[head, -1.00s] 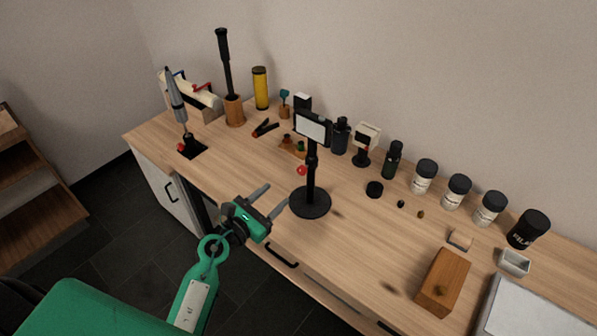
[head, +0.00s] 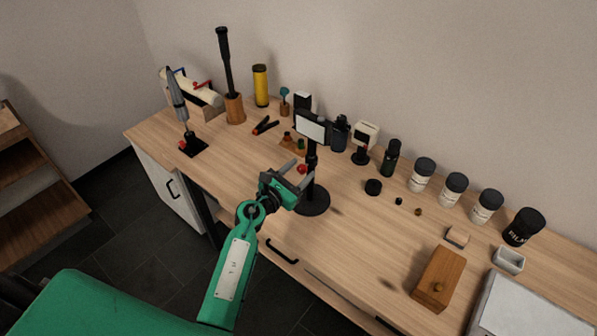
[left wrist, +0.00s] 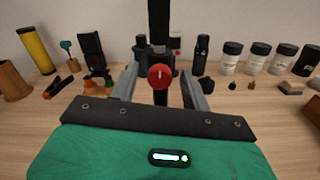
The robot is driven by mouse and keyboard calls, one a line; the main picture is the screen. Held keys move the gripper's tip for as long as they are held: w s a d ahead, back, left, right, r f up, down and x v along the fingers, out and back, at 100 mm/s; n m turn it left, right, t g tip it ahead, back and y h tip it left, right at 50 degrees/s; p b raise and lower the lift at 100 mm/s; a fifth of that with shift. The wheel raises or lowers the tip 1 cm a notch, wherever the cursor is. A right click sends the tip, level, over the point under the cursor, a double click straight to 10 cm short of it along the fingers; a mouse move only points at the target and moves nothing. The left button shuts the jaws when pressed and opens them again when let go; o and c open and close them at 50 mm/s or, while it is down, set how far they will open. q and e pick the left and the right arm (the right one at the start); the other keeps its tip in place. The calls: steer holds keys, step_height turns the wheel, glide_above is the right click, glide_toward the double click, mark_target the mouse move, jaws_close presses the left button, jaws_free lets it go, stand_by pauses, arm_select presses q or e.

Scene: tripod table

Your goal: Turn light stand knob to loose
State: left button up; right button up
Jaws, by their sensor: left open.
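The light stand (head: 313,186) is a black post on a round black base, with a white light panel (head: 311,126) at its top. Its red knob (head: 302,169) sits low on the post, on the side toward my left gripper. My left gripper (head: 294,172) is open and just in front of the knob. In the left wrist view the red knob (left wrist: 160,77) is centred between the two open fingers (left wrist: 161,84), which appear not to touch it. The post (left wrist: 159,25) rises behind the knob. My right gripper is not in view.
A wooden box (head: 440,279) and several white jars (head: 422,172) with black lids stand to the right. A yellow cylinder (head: 261,86) and a wooden holder (head: 235,108) stand at the back left.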

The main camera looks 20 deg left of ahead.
arm_select(q)
steer(key=c, duration=1)
